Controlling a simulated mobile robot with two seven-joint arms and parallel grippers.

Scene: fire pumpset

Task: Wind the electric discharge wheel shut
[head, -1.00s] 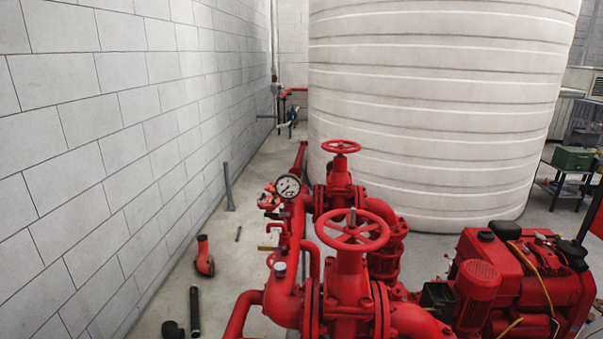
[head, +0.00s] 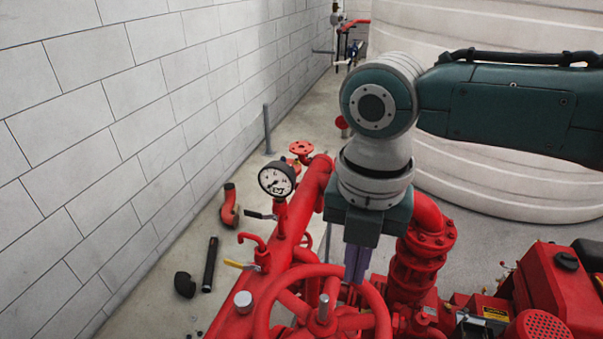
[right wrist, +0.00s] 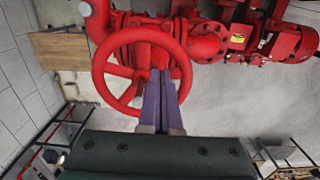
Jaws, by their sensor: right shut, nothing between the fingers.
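A large red handwheel (head: 348,322) with spokes and a silver stem is at the bottom of the head view, cut off by the lower edge. It also shows in the right wrist view (right wrist: 98,72). No label shows which pump it serves. My right gripper (head: 355,280) points down at the wheel's far right part, its purple fingers together and empty. In the right wrist view the fingertips (right wrist: 160,72) overlap the wheel's open inner area near the hub. I cannot tell whether they touch a spoke or the rim. My left gripper is not in view.
A pressure gauge (head: 276,180) and a yellow-handled valve (head: 241,265) stand left of the wheel. A red engine (head: 560,290) is at the right. A white tank (head: 480,180) rises behind my arm. A block wall (head: 110,140) runs along the left, with loose pipe pieces (head: 210,264) on the floor.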

